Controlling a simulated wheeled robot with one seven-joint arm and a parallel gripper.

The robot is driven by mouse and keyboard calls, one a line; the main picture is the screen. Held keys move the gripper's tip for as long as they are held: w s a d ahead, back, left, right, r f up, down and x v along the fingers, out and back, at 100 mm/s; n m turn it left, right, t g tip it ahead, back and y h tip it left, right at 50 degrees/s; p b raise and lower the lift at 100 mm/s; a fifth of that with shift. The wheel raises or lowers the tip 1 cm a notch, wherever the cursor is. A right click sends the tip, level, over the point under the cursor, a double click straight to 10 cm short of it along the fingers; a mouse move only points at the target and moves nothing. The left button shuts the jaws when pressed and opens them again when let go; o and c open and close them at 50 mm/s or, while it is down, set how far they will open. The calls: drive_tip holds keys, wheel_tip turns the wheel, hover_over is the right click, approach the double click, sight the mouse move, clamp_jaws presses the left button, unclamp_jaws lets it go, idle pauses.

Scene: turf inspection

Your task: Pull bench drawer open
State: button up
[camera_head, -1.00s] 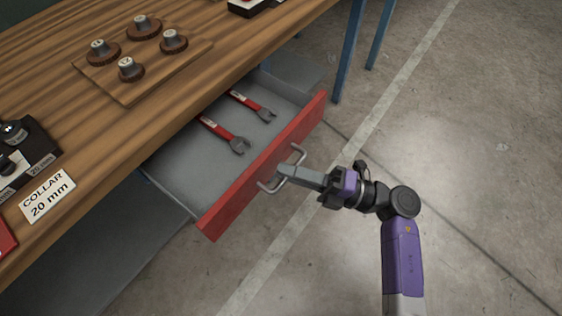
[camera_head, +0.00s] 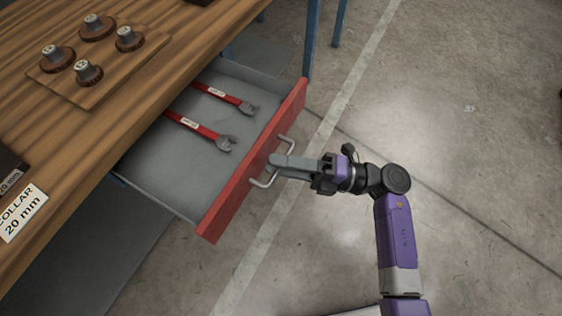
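The bench drawer (camera_head: 170,178) stands pulled out from under the wooden bench top, its grey inside showing. Its red front (camera_head: 233,192) carries a grey bar handle (camera_head: 264,183). My gripper (camera_head: 275,163) reaches in from the right, its fingers at the middle of the handle and seemingly closed on it. The fingers hide the middle of the bar. Two red-handled wrenches lie in the drawer, one nearer the back (camera_head: 225,97) and one nearer the front (camera_head: 199,130).
The bench top (camera_head: 150,75) holds a board (camera_head: 103,93) with several knobbed pieces and a "COLLAR 20 mm" sign (camera_head: 22,213). Blue bench legs (camera_head: 311,40) stand beyond the drawer. The concrete floor to the right is clear.

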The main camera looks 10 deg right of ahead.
drive_tip(key=v, duration=0.7)
drive_tip(key=shift+d, duration=0.4)
drive_tip(key=shift+s, duration=0.1)
